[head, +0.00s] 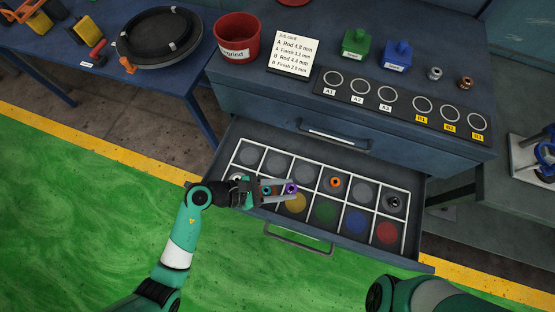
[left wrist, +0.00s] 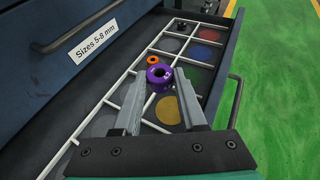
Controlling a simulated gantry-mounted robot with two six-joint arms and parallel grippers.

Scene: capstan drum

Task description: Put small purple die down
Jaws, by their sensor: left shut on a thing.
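The small purple die (head: 291,188) is a ring held at the fingertips of my left gripper (head: 284,189). In the left wrist view the purple die (left wrist: 159,77) sits between the two finger ends of my left gripper (left wrist: 158,88), its hole facing up. The gripper is shut on it over the open drawer (head: 425,225), near the compartment with the yellow spot (head: 296,204). I cannot tell its exact height above the drawer floor. Part of my right arm shows at the bottom right of the head view; its gripper is out of view.
White dividers split the drawer. An orange die (head: 335,182) and a dark die (head: 394,202) lie in compartments. Green (head: 325,211), blue (head: 357,221) and red (head: 387,232) spots look empty.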

